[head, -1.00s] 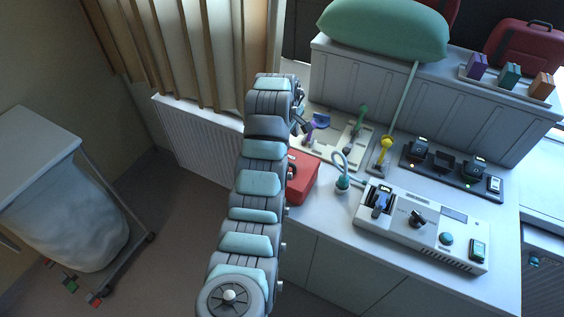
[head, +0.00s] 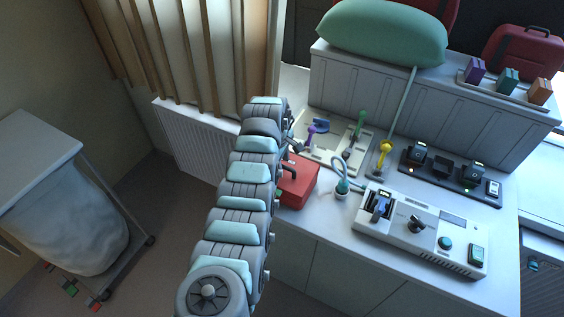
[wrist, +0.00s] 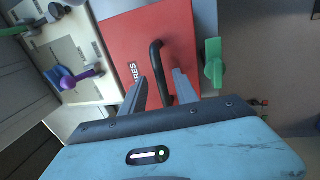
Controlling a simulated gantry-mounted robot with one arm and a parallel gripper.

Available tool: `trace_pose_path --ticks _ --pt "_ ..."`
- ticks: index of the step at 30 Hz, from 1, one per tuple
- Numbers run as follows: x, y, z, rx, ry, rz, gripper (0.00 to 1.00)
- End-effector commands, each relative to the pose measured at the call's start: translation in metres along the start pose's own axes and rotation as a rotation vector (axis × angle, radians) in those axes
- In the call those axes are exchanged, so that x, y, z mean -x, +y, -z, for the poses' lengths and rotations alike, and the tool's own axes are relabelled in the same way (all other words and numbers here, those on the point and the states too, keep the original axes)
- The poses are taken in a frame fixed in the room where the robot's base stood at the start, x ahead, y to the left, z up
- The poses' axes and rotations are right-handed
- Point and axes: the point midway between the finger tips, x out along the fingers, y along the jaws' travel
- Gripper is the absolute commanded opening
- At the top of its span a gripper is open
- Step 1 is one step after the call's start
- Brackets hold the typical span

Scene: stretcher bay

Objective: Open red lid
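The red box with its flat red lid (head: 301,180) sits at the left front corner of the white counter, behind my arm. In the wrist view the red lid (wrist: 185,35) carries partly legible white lettering and a black bar handle (wrist: 155,62). My gripper (wrist: 160,78) is open, with one finger on each side of the handle's lower part. Whether either finger touches the handle is unclear. A green tab (wrist: 213,62) is at the lid's right edge in the wrist view. In the head view my arm hides part of the box and most of the gripper.
The floor left of the counter is open, with a bag cart (head: 65,190) farther left.

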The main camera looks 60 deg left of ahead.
Motion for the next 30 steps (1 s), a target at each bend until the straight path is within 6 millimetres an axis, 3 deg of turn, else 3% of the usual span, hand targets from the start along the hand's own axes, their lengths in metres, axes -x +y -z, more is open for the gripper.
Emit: trace_pose_path --ticks 16,30 --pt "-0.009 -0.0003 0.0001 -0.001 0.001 -0.001 0.35" --pt "-0.0087 -0.0003 0.0002 0.0 0.001 -0.001 0.0"
